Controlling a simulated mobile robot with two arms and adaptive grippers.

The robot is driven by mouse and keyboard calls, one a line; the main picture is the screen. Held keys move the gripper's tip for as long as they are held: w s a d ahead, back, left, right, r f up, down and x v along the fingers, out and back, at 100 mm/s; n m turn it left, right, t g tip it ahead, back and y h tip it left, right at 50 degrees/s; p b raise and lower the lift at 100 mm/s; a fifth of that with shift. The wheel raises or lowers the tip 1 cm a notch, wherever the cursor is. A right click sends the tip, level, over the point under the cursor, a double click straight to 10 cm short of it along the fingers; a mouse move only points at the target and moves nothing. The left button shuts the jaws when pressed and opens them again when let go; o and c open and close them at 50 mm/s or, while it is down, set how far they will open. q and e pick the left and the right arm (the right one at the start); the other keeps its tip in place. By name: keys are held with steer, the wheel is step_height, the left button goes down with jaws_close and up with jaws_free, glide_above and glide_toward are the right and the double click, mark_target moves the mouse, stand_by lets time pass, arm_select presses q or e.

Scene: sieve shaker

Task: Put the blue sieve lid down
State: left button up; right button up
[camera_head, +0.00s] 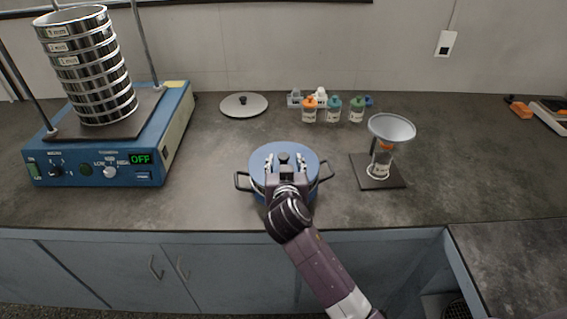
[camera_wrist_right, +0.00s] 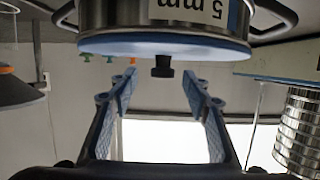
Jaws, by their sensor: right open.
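The blue sieve lid (camera_head: 262,158) is a flat blue disc with a black knob (camera_head: 284,157). It sits on a round metal vessel with two side handles (camera_head: 325,177), near the counter's front edge. In the right wrist view, which is upside down, the lid (camera_wrist_right: 165,47) lies against the vessel (camera_wrist_right: 180,14), which has a label with a 5 on it. My right gripper (camera_head: 286,163) is open, with its fingers apart on either side of the knob (camera_wrist_right: 162,67) and not touching it. My left gripper is out of view.
A sieve stack (camera_head: 92,70) stands on the blue shaker (camera_head: 120,172) at left. A grey lid (camera_head: 244,105) lies behind. Several small bottles (camera_head: 334,108) stand at the back. A funnel (camera_head: 392,127) on a stand (camera_head: 395,182) is to the right. Counter between shaker and vessel is clear.

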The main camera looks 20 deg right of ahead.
mark_target(284, 157)
steer(key=shift+x, duration=1.85)
steer(key=shift+a, duration=0.2)
steer(key=shift+r, duration=0.1)
jaws_close()
